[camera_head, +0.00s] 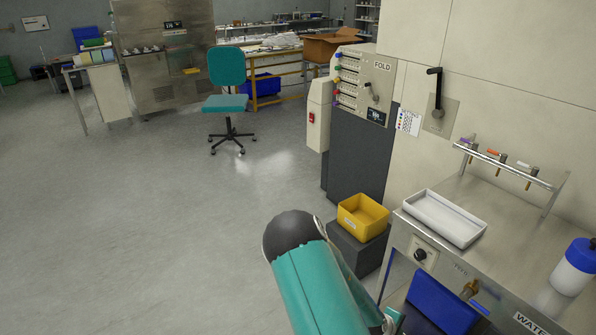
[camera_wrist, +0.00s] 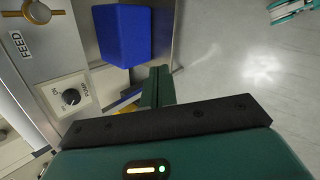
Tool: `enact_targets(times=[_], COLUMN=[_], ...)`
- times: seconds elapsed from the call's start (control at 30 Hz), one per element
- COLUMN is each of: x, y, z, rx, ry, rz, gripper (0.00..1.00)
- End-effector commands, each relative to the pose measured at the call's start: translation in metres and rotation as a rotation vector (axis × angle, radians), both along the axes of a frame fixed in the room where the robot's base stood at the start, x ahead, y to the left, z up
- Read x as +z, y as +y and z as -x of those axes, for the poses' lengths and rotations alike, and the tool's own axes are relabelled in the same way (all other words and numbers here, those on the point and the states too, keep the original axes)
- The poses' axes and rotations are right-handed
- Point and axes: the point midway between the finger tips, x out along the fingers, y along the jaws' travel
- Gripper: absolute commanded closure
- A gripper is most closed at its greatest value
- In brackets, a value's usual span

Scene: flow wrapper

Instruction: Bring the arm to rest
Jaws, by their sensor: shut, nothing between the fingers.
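My teal arm (camera_head: 318,285) rises from the bottom of the head view, with a dark rounded joint at its upper end. My gripper (camera_wrist: 160,72) shows in the wrist view, its green fingers together and nothing between them. In that view it is apart from a blue bin (camera_wrist: 124,35) and a metal panel with a black knob (camera_wrist: 71,97), both to its left. In the head view the gripper's fingers are hidden or out of frame.
At right stands a steel bench with a white tray (camera_head: 444,217), a blue bin (camera_head: 441,302) and a blue-capped bottle (camera_head: 574,266). A yellow bin (camera_head: 362,217) sits on a dark block. A teal chair (camera_head: 226,92) stands farther back. Floor at left is clear.

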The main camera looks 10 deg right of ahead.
Motion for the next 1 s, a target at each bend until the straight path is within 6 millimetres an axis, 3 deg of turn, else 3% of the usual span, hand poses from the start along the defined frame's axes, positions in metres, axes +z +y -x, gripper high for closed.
enact_targets(times=[0.23,0.53,0.77,1.0], x=[0.052,0.139,0.217,0.297], y=[0.069,0.141,0.185,0.218], z=[-0.034,-0.054,-0.049,-0.024], rx=[-0.132,-0.24,-0.287,-0.316], ry=[-0.139,-0.248,-0.301,-0.339], rz=[-0.276,-0.557,-0.723,-0.838], gripper=[1.0,1.0,1.0,1.0])
